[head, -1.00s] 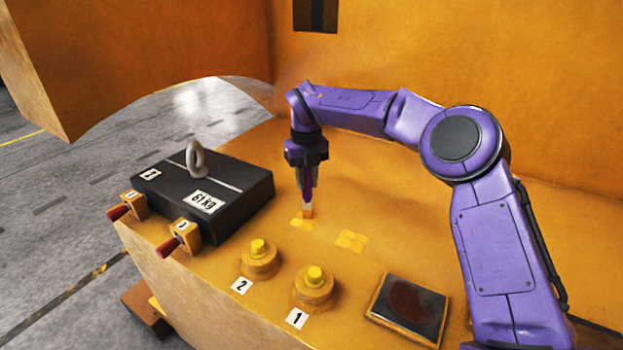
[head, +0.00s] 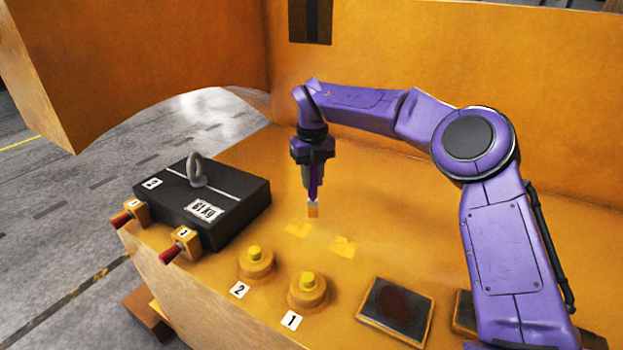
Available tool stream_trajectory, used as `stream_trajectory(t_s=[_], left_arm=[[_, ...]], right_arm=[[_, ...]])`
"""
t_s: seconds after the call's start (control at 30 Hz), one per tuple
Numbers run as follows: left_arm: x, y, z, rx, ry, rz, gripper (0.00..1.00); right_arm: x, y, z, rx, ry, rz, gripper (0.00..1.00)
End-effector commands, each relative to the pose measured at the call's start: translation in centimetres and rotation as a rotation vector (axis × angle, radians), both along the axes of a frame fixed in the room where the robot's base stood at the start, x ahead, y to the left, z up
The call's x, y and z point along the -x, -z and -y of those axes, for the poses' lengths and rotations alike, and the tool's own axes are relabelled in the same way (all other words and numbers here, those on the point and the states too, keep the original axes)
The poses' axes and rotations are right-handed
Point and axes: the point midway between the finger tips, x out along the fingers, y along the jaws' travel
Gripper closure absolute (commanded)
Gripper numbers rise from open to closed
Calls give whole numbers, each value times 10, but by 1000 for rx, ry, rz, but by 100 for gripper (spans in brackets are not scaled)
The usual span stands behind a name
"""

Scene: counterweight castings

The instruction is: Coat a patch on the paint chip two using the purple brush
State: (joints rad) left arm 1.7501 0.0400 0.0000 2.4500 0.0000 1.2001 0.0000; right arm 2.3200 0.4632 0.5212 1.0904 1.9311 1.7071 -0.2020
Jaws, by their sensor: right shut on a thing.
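My right gripper (head: 313,182) points down and is shut on the purple brush (head: 313,195), whose handle hangs between the jaws. The brush has a pale ferrule and orange bristles at its lower end. The bristles appear a little above the surface, behind and right of the left light-yellow patch (head: 299,229). A second light-yellow patch (head: 343,246) lies to the right. These look like paint chips, but no number shows on them, so I cannot tell which is two. My left gripper is out of view.
A black weight (head: 230,190) with a grey ring stands left, beside two red-handled clamps. Knobs marked 2 (head: 256,262) and 1 (head: 307,288) stand in front. A dark pad (head: 397,308) with a reddish patch lies right. Another dark pad (head: 464,308) is partly behind my arm.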

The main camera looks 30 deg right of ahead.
Motion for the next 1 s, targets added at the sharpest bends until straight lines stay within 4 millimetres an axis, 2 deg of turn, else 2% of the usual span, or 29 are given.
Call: stream_trajectory(t_s=[0.03, 0.33, 1.0], left_arm=[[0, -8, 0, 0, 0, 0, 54], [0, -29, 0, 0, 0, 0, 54], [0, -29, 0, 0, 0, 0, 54]], right_arm=[[1, -9, 1, -1, 2, 1, 100], [2, -33, 5, 0, 7, 1, 100], [2, -34, 5, 0, 8, 1, 100]])
